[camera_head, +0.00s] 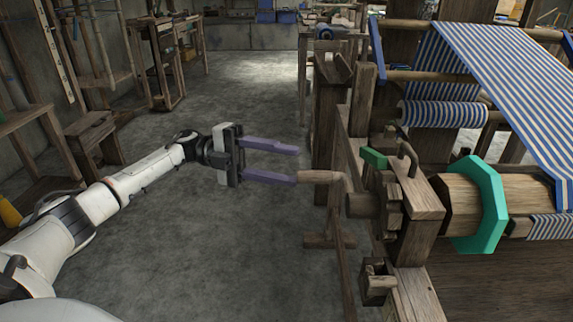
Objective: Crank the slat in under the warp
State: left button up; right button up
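The wooden handloom fills the right half of the head view. The striped blue and white warp (510,90) slopes down over it to a thick wooden roller (460,199) with a teal flange (488,205). A pale wooden crank handle (320,177) sticks out to the left of the loom. My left gripper (297,165) is open, its two purple fingers pointing right. The lower fingertip meets the handle's left end in the picture; I cannot tell whether they touch. The upper finger is above the handle. I cannot make out the slat. My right gripper is out of view.
Wooden posts (330,110) stand just behind the handle. The concrete floor (250,100) is clear; a stool (93,135) and racks stand at left.

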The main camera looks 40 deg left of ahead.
pick_arm(q)
jog(key=shift+a+r, duration=0.1)
jog(key=b+v, duration=0.8)
jog(key=v, duration=0.3)
jog(key=shift+s+a+f, duration=0.2)
jog(key=shift+a+f, duration=0.1)
jog(key=shift+f, duration=0.1)
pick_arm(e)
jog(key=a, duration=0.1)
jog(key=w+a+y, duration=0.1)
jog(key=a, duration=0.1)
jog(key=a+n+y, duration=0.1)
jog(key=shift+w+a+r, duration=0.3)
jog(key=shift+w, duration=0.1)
